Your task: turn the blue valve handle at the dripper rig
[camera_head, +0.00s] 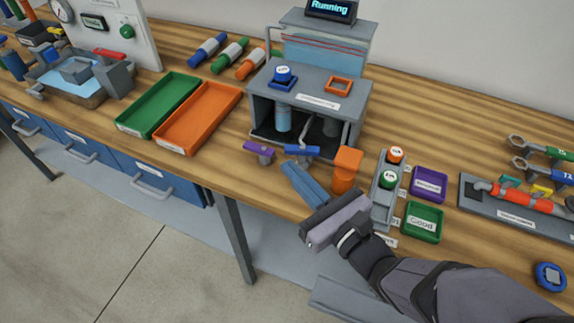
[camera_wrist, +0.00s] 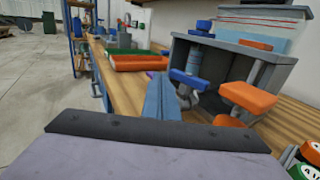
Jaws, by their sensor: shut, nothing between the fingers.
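The dripper rig (camera_head: 362,98) is a grey box-like stand with a "Running" display on top. Its blue valve handle (camera_head: 302,151) is a small flat bar at the lower front, set crosswise. It also shows in the wrist view (camera_wrist: 189,79), just right of my fingertips. A purple handle (camera_head: 258,147) is to its left and a taller orange handle (camera_head: 347,160) to its right. My gripper (camera_head: 290,168) has blue fingers, shut and empty, just in front of and below the blue handle. It shows in the wrist view (camera_wrist: 161,82); I cannot tell whether it touches the handle.
Green (camera_head: 157,105) and orange (camera_head: 198,117) trays lie left of the rig. A grey holder with round capped items (camera_head: 385,190) and purple (camera_head: 429,184) and green (camera_head: 423,222) bins stand right of my gripper. The table's front edge runs below my fingers.

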